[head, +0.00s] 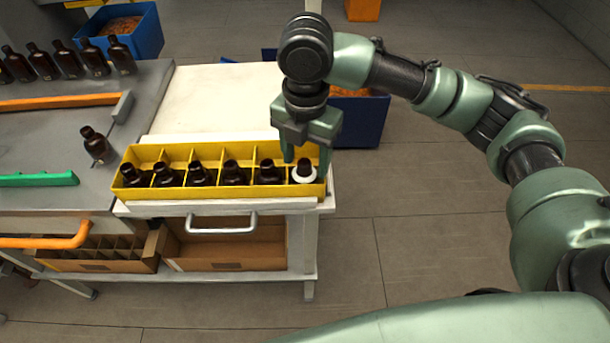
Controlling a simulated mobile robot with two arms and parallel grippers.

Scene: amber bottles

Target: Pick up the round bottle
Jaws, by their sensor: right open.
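A yellow divided tray (222,192) holds several dark amber bottles upright in its front compartments. The bottle at the right end (304,168) has a white ring around it, and the others, such as the one beside it (267,173), show no such ring. I cannot tell from the shapes which bottle is the round one. My right gripper (306,163) points down over the right end of the tray, open, with its fingers either side of the white-ringed bottle's neck in this view. I cannot tell whether it touches. My left gripper is out of view.
The tray stands on a white table (212,100). One amber bottle (96,146) stands on the grey bench (40,125) at left, with a row of several behind. Orange and green bars edge that bench. Blue bins stand behind. The floor at right is clear.

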